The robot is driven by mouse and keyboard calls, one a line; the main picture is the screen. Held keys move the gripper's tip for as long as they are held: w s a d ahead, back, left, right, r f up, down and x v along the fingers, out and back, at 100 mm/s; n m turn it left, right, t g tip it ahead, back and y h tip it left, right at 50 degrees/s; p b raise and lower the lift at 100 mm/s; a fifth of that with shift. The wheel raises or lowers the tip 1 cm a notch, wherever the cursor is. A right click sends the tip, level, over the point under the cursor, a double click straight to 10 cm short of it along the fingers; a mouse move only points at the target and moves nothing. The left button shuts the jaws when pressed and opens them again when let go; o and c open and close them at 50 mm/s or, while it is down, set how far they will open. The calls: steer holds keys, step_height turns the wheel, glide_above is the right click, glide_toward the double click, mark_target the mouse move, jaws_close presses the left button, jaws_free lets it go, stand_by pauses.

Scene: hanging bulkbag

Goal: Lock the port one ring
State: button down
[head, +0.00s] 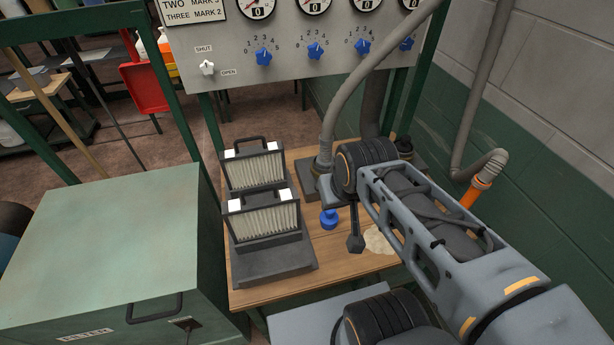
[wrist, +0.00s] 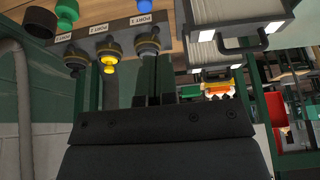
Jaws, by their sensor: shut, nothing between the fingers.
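In the wrist view, which looks upside down, three dark ring fittings sit in a row on a grey block with small port labels. The port one ring (wrist: 148,47), beside the label that seems to read PORT 1 (wrist: 138,21), is just beyond my fingers. My gripper (wrist: 153,82) is shut and empty, pointing at that ring; whether it touches cannot be told. The middle ring (wrist: 108,50) has a yellow part (wrist: 109,68) below it. The third ring (wrist: 77,55) is at the left.
A blue cap (head: 329,219) stands on the wooden table (head: 270,294). Two pleated filters (head: 254,170) stand in a dark holder left of my gripper. A grey hose (head: 335,115) rises behind my wrist. A dial panel (head: 290,66) stands at the back, a green cabinet (head: 110,240) at left.

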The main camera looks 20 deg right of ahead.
steer(key=w+a+n+g+h+b, duration=0.1)
steer(key=w+n+g+b, duration=0.35)
steer(key=w, duration=1.05)
steer(key=w+a+f+n+g+h+b, duration=0.1)
steer(key=w+a+f+n+g, duration=0.1)
steer(key=w+f+n, duration=0.4)
steer(key=w+a+f, duration=0.1)
steer(key=w+f, duration=0.3)
steer(key=w, duration=0.3)
steer(key=shift+w+a+f+n+h, duration=0.15)
steer(key=shift+a+f+n+h, duration=0.1)
steer(key=shift+a+n+h, duration=0.15)
steer(key=x, duration=0.3)
steer(key=s+d+x, duration=0.1)
steer(key=x, duration=0.3)
steer(key=d+x, duration=0.1)
steer(key=x, duration=0.3)
steer(key=shift+s+d+r+p, duration=0.1)
steer(key=shift+s+r+p, duration=0.15)
steer(key=shift+r+p, duration=0.05)
steer(key=shift+s+d+f, duration=0.2)
steer(key=shift+s+d, duration=0.1)
steer(key=shift+d, duration=0.15)
